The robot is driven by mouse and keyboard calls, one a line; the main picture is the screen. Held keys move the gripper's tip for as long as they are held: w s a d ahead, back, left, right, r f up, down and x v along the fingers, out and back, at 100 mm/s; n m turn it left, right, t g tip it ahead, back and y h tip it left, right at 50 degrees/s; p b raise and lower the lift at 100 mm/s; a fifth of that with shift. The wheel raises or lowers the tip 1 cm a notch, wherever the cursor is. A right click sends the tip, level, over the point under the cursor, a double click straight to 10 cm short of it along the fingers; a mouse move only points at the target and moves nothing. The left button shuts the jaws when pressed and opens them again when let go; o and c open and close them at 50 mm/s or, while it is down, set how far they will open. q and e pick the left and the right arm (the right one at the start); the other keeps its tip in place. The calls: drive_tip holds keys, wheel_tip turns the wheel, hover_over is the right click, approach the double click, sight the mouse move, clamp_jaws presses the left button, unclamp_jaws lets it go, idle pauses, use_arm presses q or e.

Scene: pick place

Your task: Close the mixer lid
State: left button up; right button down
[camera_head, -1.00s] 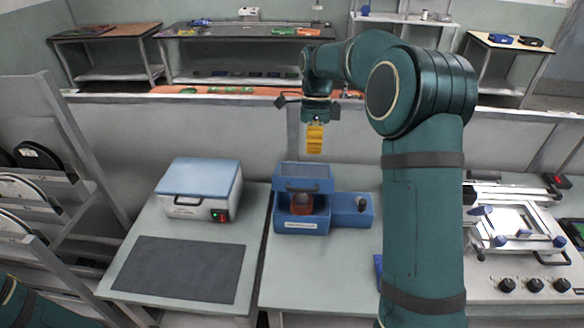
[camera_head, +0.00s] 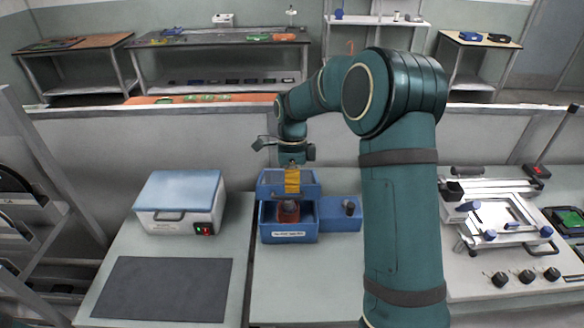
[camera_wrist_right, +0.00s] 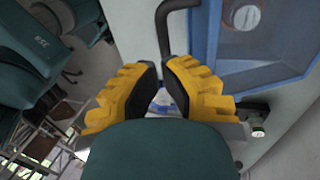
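The mixer (camera_head: 289,237) is a blue box on the middle table, with a reddish round container (camera_head: 288,214) inside. Its lid (camera_head: 273,183), a blue frame with a see-through window, stands raised above the box. In the right wrist view the lid (camera_wrist_right: 262,75) fills the upper right, with a dark bent handle (camera_wrist_right: 163,25) along its side. My right gripper (camera_head: 292,182) has yellow fingers and overlaps the lid in the head view. In the wrist view its fingers (camera_wrist_right: 160,66) are apart, with the handle's end near the gap; contact is unclear. My left gripper is out of view.
A white box with a blue top (camera_head: 180,190) and a dark mat (camera_head: 160,289) are on the left table. A blue side unit (camera_head: 340,215) with a knob adjoins the mixer. A frame fixture (camera_head: 505,225) stands right of my arm. A low partition rises behind.

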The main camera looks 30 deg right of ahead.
drive_tip(key=shift+x, duration=1.05)
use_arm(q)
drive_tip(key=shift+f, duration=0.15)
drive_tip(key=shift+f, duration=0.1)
use_arm(e)
drive_tip(key=shift+f, duration=0.1)
use_arm(q)
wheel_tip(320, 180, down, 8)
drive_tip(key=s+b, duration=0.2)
drive_tip(key=b, duration=0.6)
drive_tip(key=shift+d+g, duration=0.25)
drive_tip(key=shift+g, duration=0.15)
use_arm(e)
drive_tip(key=s+a+f+t+h, duration=0.2)
drive_tip(key=s+f+t, duration=0.1)
drive_tip(key=f, duration=0.7)
drive_tip(key=shift+s+a+f+t, duration=0.2)
drive_tip(key=shift+s+f+t, duration=0.1)
drive_tip(key=shift+s, duration=0.1)
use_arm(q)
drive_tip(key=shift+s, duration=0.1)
